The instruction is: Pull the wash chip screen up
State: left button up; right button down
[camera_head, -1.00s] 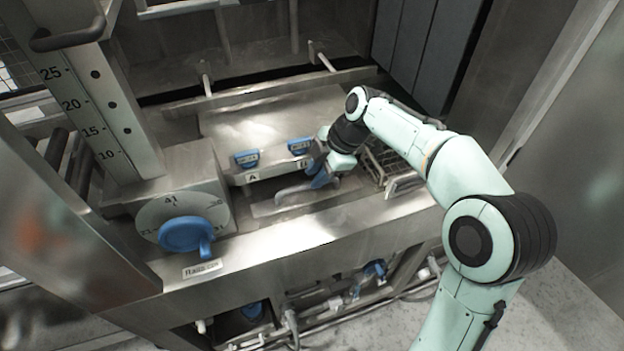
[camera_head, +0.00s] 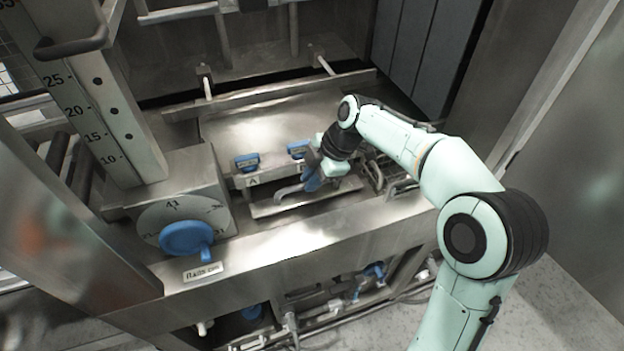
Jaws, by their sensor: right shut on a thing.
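My right gripper (camera_head: 311,181) is in the middle of the washer, just in front of the blue knob marked B. It is shut on the grey handle (camera_head: 287,190) of the chip screen, whose curved end sticks out to the left of the fingers. A narrow metal plate (camera_head: 262,209), which looks like the screen, shows below the handle in the front trough. The fingers and wrist hide the grip itself and part of the plate. My left gripper is not in view.
Two blue knobs (camera_head: 247,162) stand behind the handle. A wire basket (camera_head: 378,180) lies close to the right of my wrist. A dial with a blue lever (camera_head: 187,238) is at the left. A broad steel ledge (camera_head: 270,256) runs along the front.

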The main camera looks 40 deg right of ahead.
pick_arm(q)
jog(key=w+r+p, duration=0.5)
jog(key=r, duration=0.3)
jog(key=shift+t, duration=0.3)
pick_arm(e)
notch_tip(320, 180, up, 13)
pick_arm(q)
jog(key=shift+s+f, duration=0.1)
pick_arm(e)
jog(key=c, duration=1.4)
grip_release()
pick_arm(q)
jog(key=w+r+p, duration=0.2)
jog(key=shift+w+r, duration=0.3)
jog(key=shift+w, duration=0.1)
pick_arm(e)
jog(key=v, duration=1.3)
jog(key=shift+r, duration=0.2)
jog(key=shift+s, duration=0.1)
